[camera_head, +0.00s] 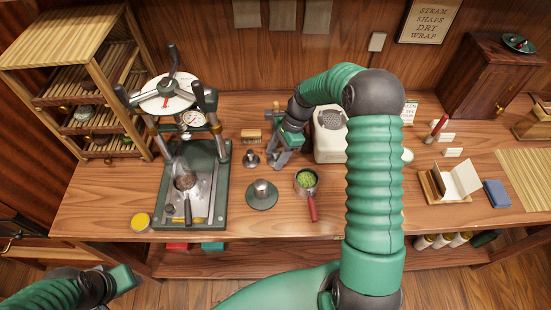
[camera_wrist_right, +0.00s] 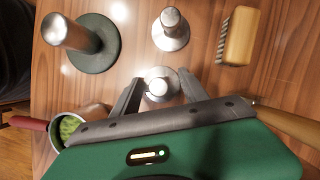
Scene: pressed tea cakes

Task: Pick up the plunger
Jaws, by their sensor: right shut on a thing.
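My right gripper (camera_head: 280,160) reaches down over the bench, and its fingers show in the right wrist view (camera_wrist_right: 157,88). They are shut on a small silver piece with a round bright top, the plunger (camera_wrist_right: 158,84). In the head view the gripper largely hides it, and I cannot tell whether it is off the bench. My left gripper (camera_head: 124,279) is at the lower left, in front of the bench and away from these things; its fingers do not show clearly.
A similar silver knobbed piece (camera_head: 250,159) stands left of the right gripper, with a brush (camera_head: 251,136) behind it. A metal cylinder on a dark disc (camera_head: 262,195) and a red-handled pan of green leaves (camera_head: 307,181) stand in front. The press (camera_head: 190,150) is left.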

